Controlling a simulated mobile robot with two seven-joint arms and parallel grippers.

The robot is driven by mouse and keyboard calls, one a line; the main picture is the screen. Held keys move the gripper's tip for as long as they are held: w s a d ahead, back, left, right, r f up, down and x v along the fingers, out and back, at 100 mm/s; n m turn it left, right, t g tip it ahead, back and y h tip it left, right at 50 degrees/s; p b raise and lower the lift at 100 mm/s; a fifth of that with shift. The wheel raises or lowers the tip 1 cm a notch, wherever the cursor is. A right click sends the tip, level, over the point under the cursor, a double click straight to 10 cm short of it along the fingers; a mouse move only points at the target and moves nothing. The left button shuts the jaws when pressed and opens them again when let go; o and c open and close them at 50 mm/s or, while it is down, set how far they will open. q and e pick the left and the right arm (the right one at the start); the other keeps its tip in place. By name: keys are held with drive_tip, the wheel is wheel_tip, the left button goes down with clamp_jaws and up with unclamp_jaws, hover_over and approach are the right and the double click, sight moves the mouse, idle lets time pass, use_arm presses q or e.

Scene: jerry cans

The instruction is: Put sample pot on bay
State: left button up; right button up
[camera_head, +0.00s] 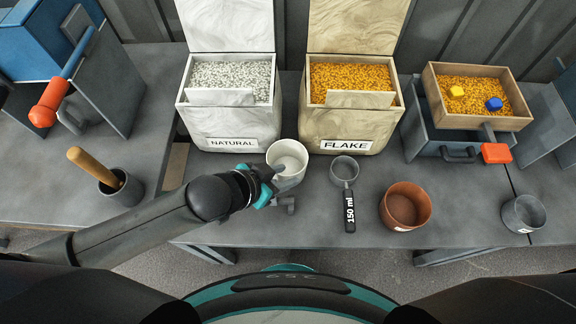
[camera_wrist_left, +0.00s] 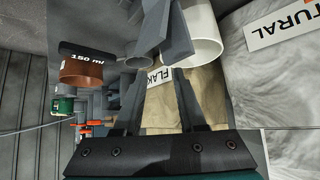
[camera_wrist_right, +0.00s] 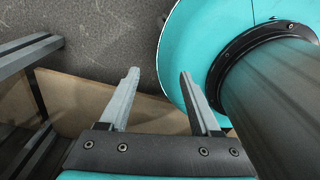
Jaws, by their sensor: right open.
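A white pot (camera_head: 288,158) stands upright on the grey bench below the NATURAL bin; it also shows in the left wrist view (camera_wrist_left: 206,36). A terracotta pot (camera_head: 405,206) and a grey cup with a small label (camera_head: 524,213) stand further right. None carries a readable "sample pot" label, and I cannot tell which spot is the bay. My left gripper (camera_head: 284,188) is at the white pot's near side, with a gap between its fingers in the left wrist view. My right gripper (camera_wrist_right: 160,75) is open and empty, away from the bench.
A grey 150 ml scoop (camera_head: 345,171) lies between the white and terracotta pots. The NATURAL bin (camera_head: 230,132) and FLAKE bin (camera_head: 350,135) stand behind. A wooden tray (camera_head: 520,123) of orange flakes is right; a pot with a wooden handle (camera_head: 124,190) is left.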

sight(300, 172)
use_arm(q)
drive_tip(key=b+x, duration=0.1)
drive_tip(key=x, duration=0.2)
drive_tip(key=b+x, duration=0.2)
drive_tip(key=x, duration=0.2)
drive_tip(key=shift+a+f, duration=0.15)
drive_tip(key=shift+f, duration=0.2)
drive_tip(key=shift+w, duration=0.1)
clamp_jaws()
use_arm(e)
drive_tip(key=shift+t, duration=0.4)
drive_tip(key=shift+w+d+f, duration=0.7)
drive_tip(key=shift+w+f, duration=0.05)
drive_tip(key=shift+w, duration=0.2)
drive_tip(key=shift+w+d+f, duration=0.7)
drive_tip(key=shift+w+f, duration=0.05)
drive_tip(key=shift+w, duration=0.2)
